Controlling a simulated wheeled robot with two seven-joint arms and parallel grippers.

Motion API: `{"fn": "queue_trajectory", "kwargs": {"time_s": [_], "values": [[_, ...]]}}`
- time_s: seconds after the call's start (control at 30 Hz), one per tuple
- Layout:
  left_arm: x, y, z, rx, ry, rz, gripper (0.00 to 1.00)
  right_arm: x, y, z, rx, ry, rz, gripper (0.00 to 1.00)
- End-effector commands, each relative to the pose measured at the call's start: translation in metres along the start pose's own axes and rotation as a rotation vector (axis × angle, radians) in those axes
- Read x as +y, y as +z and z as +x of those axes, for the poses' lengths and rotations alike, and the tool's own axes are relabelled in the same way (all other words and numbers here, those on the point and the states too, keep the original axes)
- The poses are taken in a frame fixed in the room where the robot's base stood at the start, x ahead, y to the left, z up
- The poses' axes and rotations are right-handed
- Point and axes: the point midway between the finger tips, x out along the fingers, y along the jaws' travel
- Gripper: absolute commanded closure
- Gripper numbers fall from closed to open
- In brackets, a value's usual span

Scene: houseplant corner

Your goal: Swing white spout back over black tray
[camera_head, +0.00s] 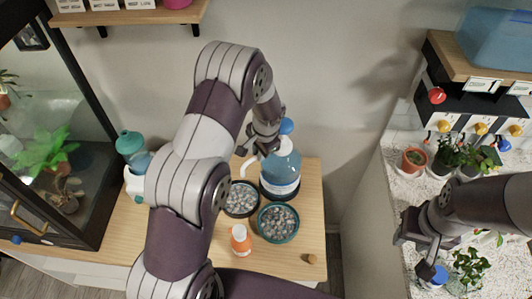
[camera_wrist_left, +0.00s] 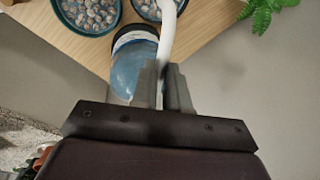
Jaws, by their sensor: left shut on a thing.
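A blue dispenser bottle (camera_head: 282,172) stands on the wooden top, with a white spout (camera_head: 249,164) at its upper left. In the head view the spout slants down and left toward the black tray (camera_head: 227,210), which holds pebbles. My left gripper (camera_head: 268,146) is at the bottle's top. In the left wrist view its fingers (camera_wrist_left: 164,88) are closed on the white spout (camera_wrist_left: 168,35), which runs up over the black tray (camera_wrist_left: 143,14). The bottle (camera_wrist_left: 128,65) is partly hidden by the fingers. My right gripper (camera_head: 412,240) is over the right-hand counter; its fingers are unclear.
A teal pebble tray (camera_head: 278,224) stands beside the black one, with an orange bottle (camera_head: 240,240) in front. A teal-capped bottle (camera_head: 131,147) and a glass plant case (camera_head: 50,130) are left. Small potted plants (camera_head: 414,161) and a valve rack (camera_head: 470,118) are right.

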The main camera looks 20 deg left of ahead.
Motion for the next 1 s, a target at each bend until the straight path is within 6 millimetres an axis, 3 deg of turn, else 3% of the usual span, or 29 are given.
{"fn": "queue_trajectory", "kwargs": {"time_s": [0.4,0.97,1.0], "values": [[-0.018,-0.001,0.001,0.037,-0.001,0.183,1.00,0.000,-0.002,-0.014,0.000,0.000,0.000,0.60],[-0.021,-0.003,0.002,0.046,-0.004,0.215,1.00,0.000,-0.002,-0.015,0.000,0.000,0.000,0.60],[-0.021,-0.003,0.002,0.046,-0.004,0.214,0.79,0.000,-0.002,-0.015,0.000,0.000,0.000,0.60]]}}
